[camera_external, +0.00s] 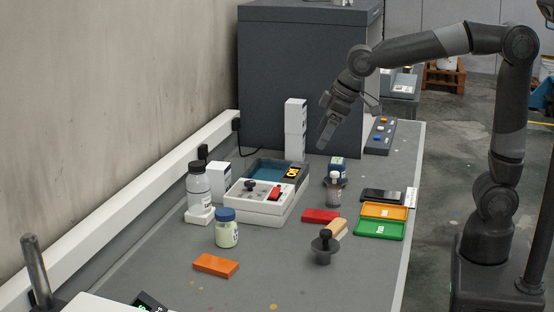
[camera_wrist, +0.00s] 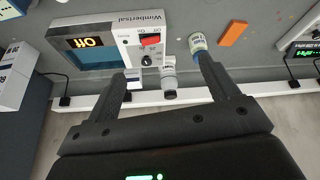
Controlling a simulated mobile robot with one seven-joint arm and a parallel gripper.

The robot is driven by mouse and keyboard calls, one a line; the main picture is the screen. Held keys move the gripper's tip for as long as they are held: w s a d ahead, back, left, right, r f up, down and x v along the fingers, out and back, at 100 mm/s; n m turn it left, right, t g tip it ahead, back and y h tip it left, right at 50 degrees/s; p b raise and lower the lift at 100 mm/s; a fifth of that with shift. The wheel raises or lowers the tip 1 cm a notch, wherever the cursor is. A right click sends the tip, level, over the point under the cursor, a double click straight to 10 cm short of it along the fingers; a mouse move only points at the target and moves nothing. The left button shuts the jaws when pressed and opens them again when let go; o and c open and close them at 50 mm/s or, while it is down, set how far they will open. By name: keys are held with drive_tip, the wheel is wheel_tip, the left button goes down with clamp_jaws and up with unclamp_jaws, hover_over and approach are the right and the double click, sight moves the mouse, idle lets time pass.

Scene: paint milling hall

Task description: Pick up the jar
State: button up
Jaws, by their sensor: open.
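A jar with a blue lid and pale yellow-green contents (camera_external: 227,232) stands upright on the grey bench, in front of a white device. It also shows in the wrist view (camera_wrist: 198,43), near the tip of the right finger, which overlaps its lower part in the picture. My gripper (camera_external: 326,132) is open and empty, high above the back of the bench, well up and right of the jar in the external view. In the wrist view its two fingers (camera_wrist: 160,68) are wide apart, with a pale dark-capped bottle (camera_wrist: 168,78) showing between them.
The white device (camera_external: 262,207), reading "Off" in the wrist view, and the dark-capped bottle (camera_external: 198,190) stand close behind the jar. An orange block (camera_external: 216,265) lies in front. White stacked boxes (camera_external: 296,130) and a dark cabinet (camera_external: 290,70) stand at the back.

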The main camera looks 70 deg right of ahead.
drive_tip(key=w+a+f+n, duration=0.1)
drive_tip(key=w+a+f, duration=0.15)
drive_tip(key=w, duration=0.35)
drive_tip(key=w+a+f, duration=0.2)
drive_tip(key=w+a, duration=0.2)
drive_tip(key=w, duration=0.1)
drive_tip(key=n+g+y, duration=0.1)
approach(224, 210)
wheel_tip(224, 210, down, 2)
drive_tip(key=shift+w+a+f, duration=0.3)
drive_tip(key=shift+w+f, duration=0.2)
drive_tip(key=shift+f, duration=0.05)
drive_tip(key=x, duration=0.4)
drive_tip(key=shift+w+f, duration=0.1)
drive_tip(key=shift+f, duration=0.25)
drive_tip(key=x, duration=0.5)
drive_tip(key=shift+s+a+f, duration=0.1)
drive_tip(key=shift+s+f, duration=0.1)
drive_tip(key=shift+s, duration=0.05)
drive_tip(key=shift+c, duration=0.6)
drive_tip(key=shift+r, duration=0.1)
drive_tip(key=c, duration=1.5)
